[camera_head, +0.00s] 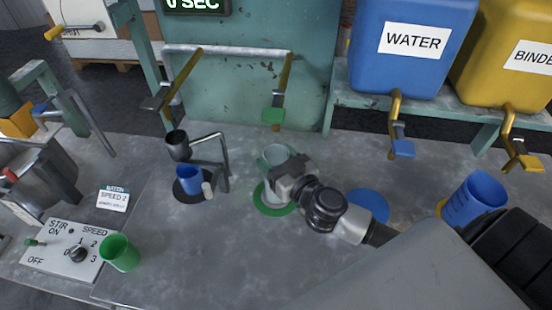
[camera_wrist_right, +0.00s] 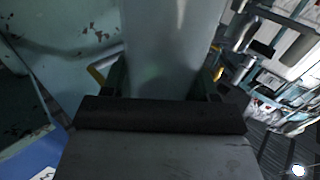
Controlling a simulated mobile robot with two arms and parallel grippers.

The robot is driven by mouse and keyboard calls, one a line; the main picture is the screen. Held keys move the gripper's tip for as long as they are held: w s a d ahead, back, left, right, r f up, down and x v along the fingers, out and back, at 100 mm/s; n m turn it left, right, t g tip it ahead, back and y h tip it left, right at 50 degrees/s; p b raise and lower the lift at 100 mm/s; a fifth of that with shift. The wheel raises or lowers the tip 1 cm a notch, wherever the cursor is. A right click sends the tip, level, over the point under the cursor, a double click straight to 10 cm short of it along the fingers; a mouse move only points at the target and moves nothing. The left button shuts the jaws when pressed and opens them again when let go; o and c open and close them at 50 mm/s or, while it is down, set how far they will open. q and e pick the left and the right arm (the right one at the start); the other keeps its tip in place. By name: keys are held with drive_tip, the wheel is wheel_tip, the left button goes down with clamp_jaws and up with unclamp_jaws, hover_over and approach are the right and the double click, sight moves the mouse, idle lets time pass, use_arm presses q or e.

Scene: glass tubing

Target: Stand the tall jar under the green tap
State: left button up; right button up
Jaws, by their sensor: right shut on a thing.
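The tall jar (camera_head: 274,155) is pale, see-through glass. It stands over the green disc (camera_head: 259,207) on the worktop, below and in front of the green tap (camera_head: 273,116). My right gripper (camera_head: 290,178) is shut around the jar's side and hides part of it. In the right wrist view the jar (camera_wrist_right: 172,45) rises upright between the fingers. Whether its base touches the disc is hard to tell, as the gripper covers part of it. My left gripper is not in view.
A blue disc (camera_head: 368,206) lies to the right, behind my right arm. A blue measuring cup (camera_head: 474,199) stands further right. A metal stand (camera_head: 225,160) with a blue cup (camera_head: 187,180) is on the left. A green cup (camera_head: 119,253) stands beside the speed panel (camera_head: 60,250).

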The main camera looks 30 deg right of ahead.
drive_tip(key=o, duration=1.3)
drive_tip(key=shift+f, duration=0.1)
drive_tip(key=shift+s, duration=0.1)
drive_tip(key=shift+s+d+b, duration=0.25)
drive_tip(key=shift+s+d, duration=0.05)
drive_tip(key=shift+s, duration=1.65)
drive_tip(key=shift+s+d+b, duration=0.25)
drive_tip(key=shift+s+b, duration=0.05)
drive_tip(key=shift+s, duration=1.7)
drive_tip(key=shift+s+d+b, duration=0.25)
drive_tip(key=shift+s+d, duration=0.05)
drive_tip(key=shift+s, duration=1.65)
